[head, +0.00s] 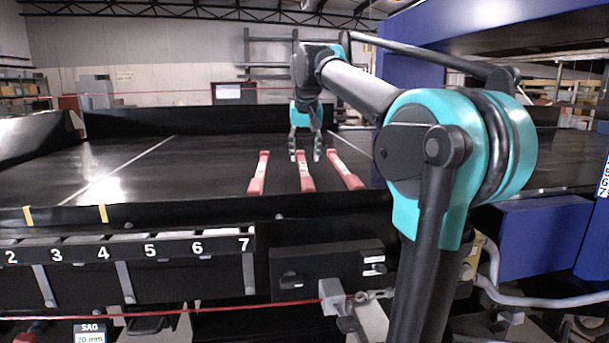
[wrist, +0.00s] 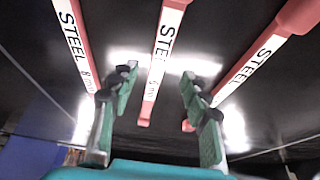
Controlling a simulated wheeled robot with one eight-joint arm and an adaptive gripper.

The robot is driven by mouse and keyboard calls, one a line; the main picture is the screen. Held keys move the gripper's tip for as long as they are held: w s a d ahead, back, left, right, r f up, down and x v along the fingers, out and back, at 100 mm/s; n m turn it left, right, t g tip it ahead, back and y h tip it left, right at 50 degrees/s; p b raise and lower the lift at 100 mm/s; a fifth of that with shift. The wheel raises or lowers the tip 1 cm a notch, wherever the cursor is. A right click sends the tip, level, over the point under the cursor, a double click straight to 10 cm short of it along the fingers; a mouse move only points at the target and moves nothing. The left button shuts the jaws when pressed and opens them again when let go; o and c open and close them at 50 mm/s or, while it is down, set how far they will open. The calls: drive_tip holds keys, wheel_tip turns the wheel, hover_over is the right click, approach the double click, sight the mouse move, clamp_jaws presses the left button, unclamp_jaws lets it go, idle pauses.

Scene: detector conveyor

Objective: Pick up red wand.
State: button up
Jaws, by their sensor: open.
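Three red wands lie side by side on the black conveyor belt, each with a white label reading STEEL. In the head view they are the left wand (head: 259,172), the middle wand (head: 305,172) and the right wand (head: 346,171). My gripper (head: 305,157) is open at the far end of the middle wand. In the wrist view, my gripper (wrist: 157,85) has its two fingers apart, with the middle wand (wrist: 160,60) showing between them. The other wands, one at left (wrist: 74,40) and one at right (wrist: 258,60), lie outside the fingers. Contact with the belt cannot be told.
The black belt (head: 205,160) is clear to the left of the wands. A low dark wall (head: 190,120) runs behind it. A numbered front rail (head: 125,248) lies along the near edge. A blue machine housing (head: 430,50) overhangs at right.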

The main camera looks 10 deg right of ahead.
sight(304, 171)
drive_tip(key=shift+s+x, duration=0.2)
drive_tip(key=shift+x, duration=2.6)
clamp_jaws()
